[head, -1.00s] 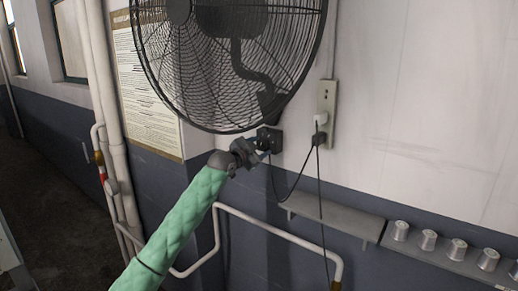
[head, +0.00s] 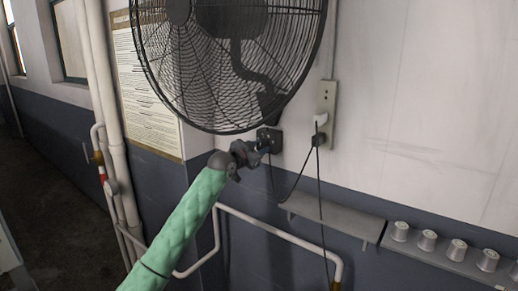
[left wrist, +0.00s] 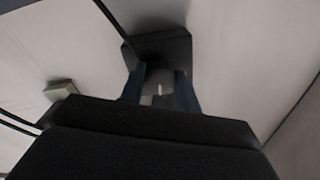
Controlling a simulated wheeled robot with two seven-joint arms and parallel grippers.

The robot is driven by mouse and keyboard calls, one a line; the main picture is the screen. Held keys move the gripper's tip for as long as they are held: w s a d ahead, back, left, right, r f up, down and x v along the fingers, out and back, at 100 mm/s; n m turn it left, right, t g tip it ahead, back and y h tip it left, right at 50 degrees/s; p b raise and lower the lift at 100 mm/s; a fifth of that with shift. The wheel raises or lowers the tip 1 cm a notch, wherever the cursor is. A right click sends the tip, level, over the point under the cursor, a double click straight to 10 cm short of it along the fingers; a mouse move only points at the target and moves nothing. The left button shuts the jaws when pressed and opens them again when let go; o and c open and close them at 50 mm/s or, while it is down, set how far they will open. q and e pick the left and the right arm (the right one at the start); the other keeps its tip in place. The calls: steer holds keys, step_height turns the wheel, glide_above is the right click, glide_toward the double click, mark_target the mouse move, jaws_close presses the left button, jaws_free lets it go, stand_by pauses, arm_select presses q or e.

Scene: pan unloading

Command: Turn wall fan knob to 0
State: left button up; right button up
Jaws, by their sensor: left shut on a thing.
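The wall fan (head: 235,60) hangs on the wall with its black round cage at the top middle of the head view. Its dark control box (head: 271,137) is on the wall just below the cage, and it also shows in the left wrist view (left wrist: 178,50). My left gripper (head: 262,148) is at the front of this box. In the left wrist view its two blue fingers (left wrist: 160,92) are closed on the grey knob (left wrist: 158,80), which has a small white mark. The knob's numbers cannot be read. My right gripper is not in view.
A white plug sits in the wall outlet plate (head: 327,100) right of the box, with black cords (head: 318,190) hanging down. A grey shelf (head: 333,214) and several metal cans (head: 428,240) are lower right. White pipes (head: 270,224) run below my arm.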

arm_select(q)
steer(key=shift+n, duration=0.5)
steer(key=n, duration=0.3)
steer(key=shift+n+p, duration=0.3)
steer(key=shift+p, duration=0.05)
steer(key=shift+d+n, duration=0.1)
steer(key=shift+n, duration=0.8)
steer(key=shift+n+p, duration=0.4)
steer(key=shift+n, duration=0.1)
steer(key=n+p, duration=0.1)
steer(key=n, duration=0.1)
steer(key=shift+r+n, duration=0.1)
steer(key=shift+n, duration=0.2)
steer(key=n+p, duration=0.1)
steer(key=n, duration=0.2)
steer(key=shift+n, duration=0.3)
steer(key=shift+n+p, duration=0.5)
steer(key=shift+n, duration=0.1)
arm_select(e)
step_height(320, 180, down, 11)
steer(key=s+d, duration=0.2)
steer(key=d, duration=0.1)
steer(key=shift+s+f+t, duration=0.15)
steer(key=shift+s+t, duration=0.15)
